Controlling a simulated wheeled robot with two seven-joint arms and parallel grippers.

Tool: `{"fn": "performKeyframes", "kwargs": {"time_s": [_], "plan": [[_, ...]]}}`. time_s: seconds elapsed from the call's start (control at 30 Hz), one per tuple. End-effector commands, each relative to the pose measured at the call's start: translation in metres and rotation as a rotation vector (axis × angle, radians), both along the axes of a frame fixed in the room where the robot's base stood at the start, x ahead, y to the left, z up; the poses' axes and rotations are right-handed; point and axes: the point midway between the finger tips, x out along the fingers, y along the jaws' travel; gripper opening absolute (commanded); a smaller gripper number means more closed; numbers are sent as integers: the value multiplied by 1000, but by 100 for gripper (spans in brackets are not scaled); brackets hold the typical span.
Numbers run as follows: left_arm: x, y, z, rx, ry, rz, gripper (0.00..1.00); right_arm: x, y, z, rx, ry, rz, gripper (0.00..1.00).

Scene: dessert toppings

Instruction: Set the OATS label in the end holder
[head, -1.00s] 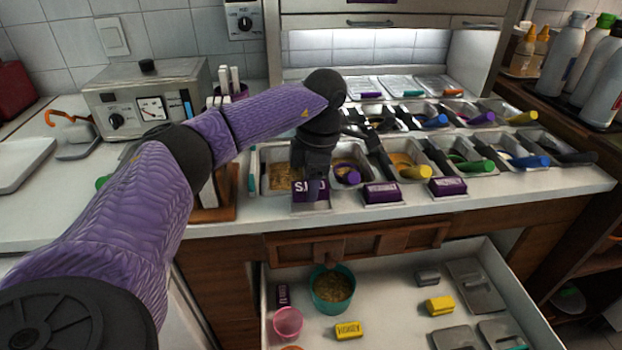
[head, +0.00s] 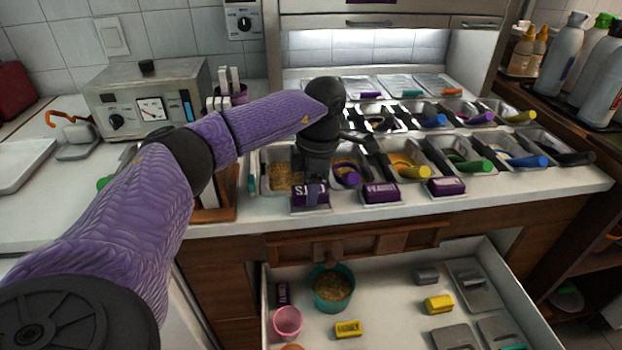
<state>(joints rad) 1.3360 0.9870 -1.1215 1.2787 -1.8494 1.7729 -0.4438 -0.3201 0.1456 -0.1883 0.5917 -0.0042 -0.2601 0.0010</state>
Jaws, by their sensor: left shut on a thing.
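The purple OATS label (head: 300,199) is at the left end of the front row of label holders, its lettering upside down in the head view. My left gripper (head: 316,192) is shut on it from above and hides part of it. The label is at the end holder (head: 311,210), whose pale front edge shows below it. I cannot tell whether it rests fully in the holder. My right gripper is not in view.
Two more purple labels, one reading PEANUTS (head: 381,192) and another (head: 446,186), sit to the right. Topping pans with coloured scoops stand behind. Below, an open drawer (head: 390,300) holds a teal tub (head: 332,290), a pink cup (head: 288,321) and yellow labels (head: 347,328).

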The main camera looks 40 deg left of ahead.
Motion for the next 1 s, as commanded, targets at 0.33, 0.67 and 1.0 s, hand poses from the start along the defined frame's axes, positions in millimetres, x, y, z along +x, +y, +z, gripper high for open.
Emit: {"fn": "performKeyframes", "kwargs": {"time_s": [0.33, 0.67, 1.0], "plan": [[0, 0, -3, -1, -1, 0, 0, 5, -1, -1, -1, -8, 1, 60], [0, 0, -2, -1, -1, 0, 0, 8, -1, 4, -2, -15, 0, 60], [0, 0, -3, 0, 0, 0, 0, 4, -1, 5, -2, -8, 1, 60]]}}
